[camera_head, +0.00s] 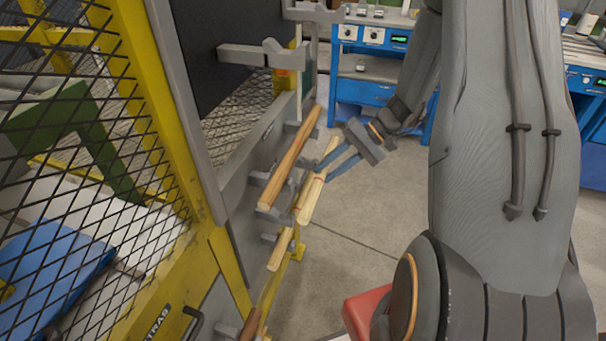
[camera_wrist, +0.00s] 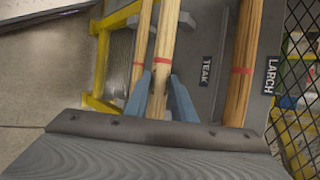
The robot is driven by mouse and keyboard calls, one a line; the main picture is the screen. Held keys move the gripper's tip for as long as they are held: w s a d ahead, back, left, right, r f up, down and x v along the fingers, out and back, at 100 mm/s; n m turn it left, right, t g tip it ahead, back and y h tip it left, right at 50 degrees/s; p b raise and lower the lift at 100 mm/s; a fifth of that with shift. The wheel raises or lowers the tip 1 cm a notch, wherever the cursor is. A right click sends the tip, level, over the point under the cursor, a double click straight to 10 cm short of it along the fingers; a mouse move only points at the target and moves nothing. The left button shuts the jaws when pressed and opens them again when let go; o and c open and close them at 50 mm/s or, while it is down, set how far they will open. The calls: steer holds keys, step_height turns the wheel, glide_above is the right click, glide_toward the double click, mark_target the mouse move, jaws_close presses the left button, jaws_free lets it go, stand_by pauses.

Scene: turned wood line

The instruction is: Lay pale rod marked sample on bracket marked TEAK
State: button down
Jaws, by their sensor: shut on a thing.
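The pale rod (camera_wrist: 165,35), with a red band, is between the blue fingers of my gripper (camera_wrist: 163,92) in the wrist view. My gripper is shut on it. In the head view my gripper (camera_head: 332,168) reaches in from the right to the held rod (camera_head: 311,203), which is tilted along the rack. The TEAK label (camera_wrist: 206,71) is on the grey panel just right of the held rod. The bracket under it is mostly hidden, so I cannot tell whether the rod touches it. No sample marking is readable.
A banded rod (camera_head: 290,160) lies on the upper brackets; it also shows beside the LARCH label (camera_wrist: 271,75). Another banded rod (camera_wrist: 138,75) is left of the held one. A short pale rod end (camera_head: 279,251) shows lower down. Yellow mesh fencing (camera_head: 165,130) stands left; open floor lies right.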

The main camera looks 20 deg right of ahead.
steer(key=a, duration=0.2)
steer(key=a+f+p, duration=0.1)
steer(key=a, duration=0.1)
steer(key=a+p, duration=0.1)
steer(key=a, duration=0.2)
steer(key=shift+w+f, duration=0.25)
steer(key=shift+w, duration=0.1)
steer(key=shift+f, duration=0.15)
steer(key=c, duration=1.5)
jaws_free()
steer(key=b+v, duration=0.2)
steer(key=v, duration=1)
